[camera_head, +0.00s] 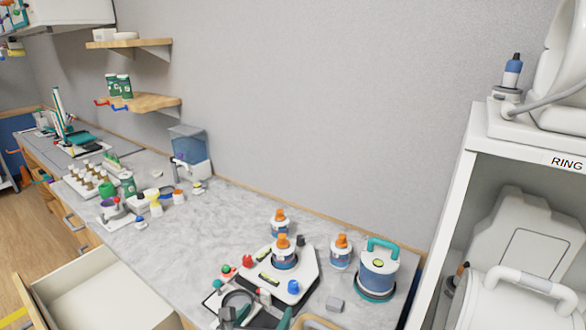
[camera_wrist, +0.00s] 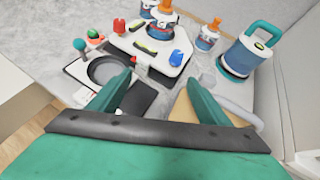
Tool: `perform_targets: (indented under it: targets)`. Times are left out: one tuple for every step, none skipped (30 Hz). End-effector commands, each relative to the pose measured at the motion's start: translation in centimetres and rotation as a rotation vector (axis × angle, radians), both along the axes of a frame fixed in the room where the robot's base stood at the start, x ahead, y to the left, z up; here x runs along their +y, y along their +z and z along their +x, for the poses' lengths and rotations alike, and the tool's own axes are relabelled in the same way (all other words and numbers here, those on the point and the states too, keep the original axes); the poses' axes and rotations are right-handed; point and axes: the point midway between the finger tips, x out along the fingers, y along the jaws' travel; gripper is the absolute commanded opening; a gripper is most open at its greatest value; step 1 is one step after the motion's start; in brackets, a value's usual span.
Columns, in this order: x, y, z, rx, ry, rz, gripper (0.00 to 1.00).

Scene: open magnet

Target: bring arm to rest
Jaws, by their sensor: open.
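My gripper (camera_wrist: 160,95) is open in the wrist view, with its two green fingers spread apart and nothing between them. It hangs over the front edge of the grey counter (camera_head: 240,212), near a black round dish (camera_wrist: 108,70) and a white device plate (camera_wrist: 172,52). In the head view only the green tips of my gripper (camera_head: 262,318) show at the bottom edge. My arm is otherwise out of that view.
Several orange-capped bottles (camera_head: 341,251) and a blue canister with a teal handle (camera_head: 378,271) stand close by. An open drawer (camera_head: 95,292) juts out at the left. A white cabinet (camera_head: 455,190) rises at the right. The counter's middle is mostly clear.

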Motion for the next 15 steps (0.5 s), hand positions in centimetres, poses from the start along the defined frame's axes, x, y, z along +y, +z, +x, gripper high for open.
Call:
perform_targets:
  targets:
    - [0.6,-0.5,-0.3,0.007,0.017,-0.020,0.71]
    - [0.9,-0.8,-0.5,0.012,0.030,-0.035,0.71]
    - [1.3,-1.2,-0.8,0.017,0.045,-0.056,0.71]
    - [1.6,-1.5,-1.1,0.022,0.057,-0.073,0.71]
    - [2.0,-1.9,-1.3,0.027,0.071,-0.089,0.71]
    - [2.4,-2.3,-1.7,0.034,0.089,-0.114,0.71]
    - [2.7,-2.7,-2.0,0.040,0.102,-0.133,0.71]
    - [3.1,-3.1,-2.3,0.046,0.118,-0.155,0.71]
    - [3.5,-3.7,-2.8,0.054,0.139,-0.186,0.71]
    - [3.9,-4.1,-3.2,0.061,0.157,-0.210,0.71]
    - [4.3,-4.6,-3.7,0.067,0.175,-0.237,0.71]
    - [4.9,-5.3,-4.4,0.078,0.203,-0.276,0.71]
    - [5.3,-6.0,-5.0,0.088,0.225,-0.309,0.71]
    - [5.8,-6.5,-5.6,0.095,0.249,-0.344,0.71]
    - [6.4,-7.4,-6.6,0.108,0.284,-0.395,0.71]
